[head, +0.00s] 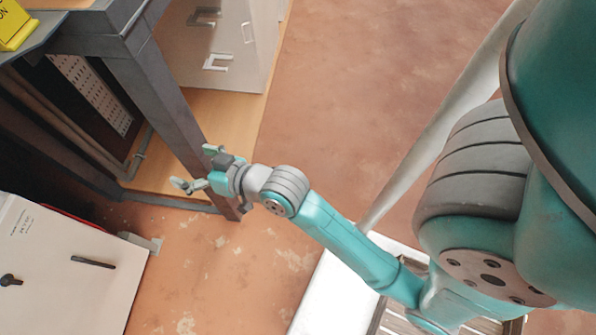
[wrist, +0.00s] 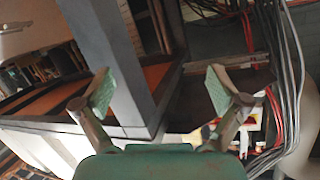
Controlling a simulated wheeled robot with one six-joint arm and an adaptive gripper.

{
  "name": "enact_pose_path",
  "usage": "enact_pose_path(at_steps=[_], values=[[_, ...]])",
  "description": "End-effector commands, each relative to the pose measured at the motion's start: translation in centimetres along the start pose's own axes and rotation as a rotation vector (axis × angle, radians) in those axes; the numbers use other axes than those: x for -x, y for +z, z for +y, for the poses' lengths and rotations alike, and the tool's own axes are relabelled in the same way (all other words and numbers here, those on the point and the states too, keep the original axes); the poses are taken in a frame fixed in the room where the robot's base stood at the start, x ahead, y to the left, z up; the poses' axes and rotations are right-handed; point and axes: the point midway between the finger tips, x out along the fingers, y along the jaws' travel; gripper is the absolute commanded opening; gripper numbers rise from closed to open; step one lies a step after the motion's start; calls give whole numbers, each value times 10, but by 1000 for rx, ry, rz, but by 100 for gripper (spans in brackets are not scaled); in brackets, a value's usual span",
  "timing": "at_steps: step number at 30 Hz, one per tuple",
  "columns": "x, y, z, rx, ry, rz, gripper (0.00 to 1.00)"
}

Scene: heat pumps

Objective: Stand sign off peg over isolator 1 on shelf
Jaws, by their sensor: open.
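A yellow sign (head: 14,24) with dark lettering, partly cut off by the picture edge, is on the dark grey frame top at the upper left of the head view. My gripper (head: 194,168) is open and empty beside the frame's grey leg, well below and right of the sign. In the wrist view my gripper (wrist: 160,92) shows two spread fingers with green pads and nothing between them. No peg or numbered isolator can be made out in either view.
A grey frame leg (head: 165,100) stands close to my gripper; the post (wrist: 112,55) also fills the wrist view's middle left. Grey and red cables (wrist: 292,75) hang at right. A white cabinet (head: 65,265) is at lower left, a pale cabinet (head: 235,55) at top. Reddish floor (head: 345,90) is open.

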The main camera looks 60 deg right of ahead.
Motion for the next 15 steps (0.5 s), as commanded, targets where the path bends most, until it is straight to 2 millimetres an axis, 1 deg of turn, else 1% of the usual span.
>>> enact_pose_path(at_steps=[1, 6, 11, 15], values=[[13, 17, 2, 3, 12, -10, 97], [55, 56, 8, 26, 48, -8, 97], [99, 86, 10, 59, 73, -9, 97], [141, 106, 11, 96, 87, -10, 97]])
